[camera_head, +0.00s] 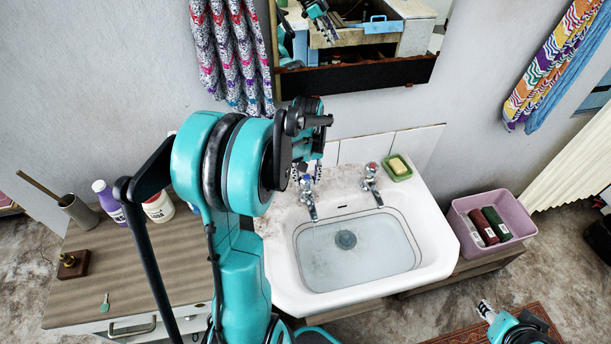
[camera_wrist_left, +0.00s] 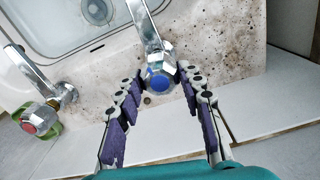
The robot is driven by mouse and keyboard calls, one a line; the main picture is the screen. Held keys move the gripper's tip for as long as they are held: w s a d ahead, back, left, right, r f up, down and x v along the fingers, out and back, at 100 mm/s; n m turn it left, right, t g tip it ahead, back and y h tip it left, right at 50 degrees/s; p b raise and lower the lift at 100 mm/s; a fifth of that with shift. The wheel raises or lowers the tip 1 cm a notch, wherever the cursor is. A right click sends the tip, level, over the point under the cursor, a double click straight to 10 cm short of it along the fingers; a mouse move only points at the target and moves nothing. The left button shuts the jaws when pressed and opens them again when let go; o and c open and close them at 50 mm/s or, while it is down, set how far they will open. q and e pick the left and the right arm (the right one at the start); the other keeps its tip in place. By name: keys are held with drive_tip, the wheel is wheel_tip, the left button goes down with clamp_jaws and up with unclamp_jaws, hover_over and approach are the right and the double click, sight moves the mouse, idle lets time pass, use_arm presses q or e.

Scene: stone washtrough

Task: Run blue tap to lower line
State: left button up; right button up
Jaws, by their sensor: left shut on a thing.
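The blue tap (camera_wrist_left: 160,79) is a chrome tap with a blue-centred knob at the back of the white basin (camera_head: 439,262). In the head view its spout (camera_head: 309,207) shows, while my arm and gripper partly cover its knob. My left gripper (camera_wrist_left: 160,84) is shut around the knob, one finger on each side. Clear, bluish water (camera_head: 375,262) lies in the basin above the drain. Dark lines run around the inner wall; I cannot tell exactly which one the water meets. My right gripper (camera_head: 487,311) is low at the right, away from the basin; its jaw opening is unclear.
A red-marked tap (camera_head: 370,171) stands right of the blue one, near a soap in a green dish (camera_head: 399,170). A pink crate (camera_head: 525,211) with bottles stands to the right. A wooden counter (camera_head: 125,285) with bottles is left. A mirror (camera_head: 357,75) hangs behind.

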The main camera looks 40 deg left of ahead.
use_arm(q)
drive_tip(key=m, duration=0.2)
drive_tip(key=shift+m, duration=0.4)
drive_tip(key=o, duration=1.2)
drive_tip(key=shift+s, duration=0.1)
drive_tip(key=shift+c, duration=0.2)
wheel_tip(320, 180, up, 12)
drive_tip(key=shift+a, duration=0.1)
